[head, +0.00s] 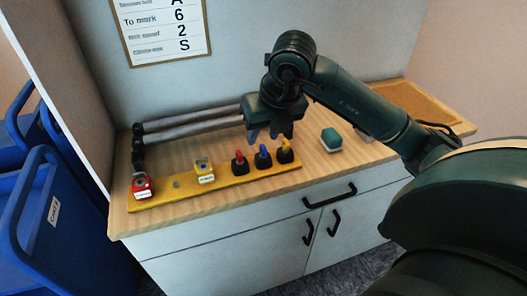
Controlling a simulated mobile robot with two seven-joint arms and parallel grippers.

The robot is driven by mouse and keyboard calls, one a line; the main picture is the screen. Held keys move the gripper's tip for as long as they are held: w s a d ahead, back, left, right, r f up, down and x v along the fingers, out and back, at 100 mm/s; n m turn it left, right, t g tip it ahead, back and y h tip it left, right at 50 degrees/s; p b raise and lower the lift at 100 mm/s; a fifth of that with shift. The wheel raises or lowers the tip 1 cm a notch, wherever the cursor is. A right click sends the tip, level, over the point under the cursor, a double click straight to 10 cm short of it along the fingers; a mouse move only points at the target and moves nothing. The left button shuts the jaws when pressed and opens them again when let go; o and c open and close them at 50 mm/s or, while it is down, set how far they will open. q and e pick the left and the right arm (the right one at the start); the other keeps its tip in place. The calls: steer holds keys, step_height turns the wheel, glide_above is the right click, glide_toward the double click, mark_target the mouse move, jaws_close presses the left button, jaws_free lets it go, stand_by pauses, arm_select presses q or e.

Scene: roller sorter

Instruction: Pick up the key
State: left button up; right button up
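No object in the head view can be made out for certain as a key. Several small pieces stand on a yellow strip (215,188) on the counter. Three have black bases and coloured tops: a red-topped piece (239,158), a blue-topped piece (263,157) and a yellow-topped piece (285,152). My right gripper (264,134) points down just above and behind these three, its fingers apart, with nothing seen between them. Its exact height over them is hard to tell. My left gripper is out of view.
Grey rollers (190,126) run along the back. A teal-topped block (331,139) stands right of the strip on the wooden counter (300,182). Blue carts (50,215) stand at left.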

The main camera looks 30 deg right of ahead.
mark_target(263, 147)
steer(key=shift+m+h, duration=0.5)
steer(key=shift+h, duration=0.1)
steer(key=w+d+f, duration=0.1)
steer(key=f, duration=0.1)
steer(key=w+d+f, duration=0.2)
steer(key=f, duration=0.1)
steer(key=shift+w+f+p, duration=0.15)
steer(key=shift+f+p, duration=0.15)
steer(key=shift+p, duration=0.05)
steer(key=shift+w+p+x, duration=0.2)
steer(key=shift+p+x, duration=0.15)
steer(key=shift+x, duration=1)
steer(key=shift+w+p+x, duration=0.2)
steer(key=shift+p+x, duration=0.1)
steer(key=shift+x, duration=1.1)
steer(key=shift+r, duration=0.15)
jaws_close()
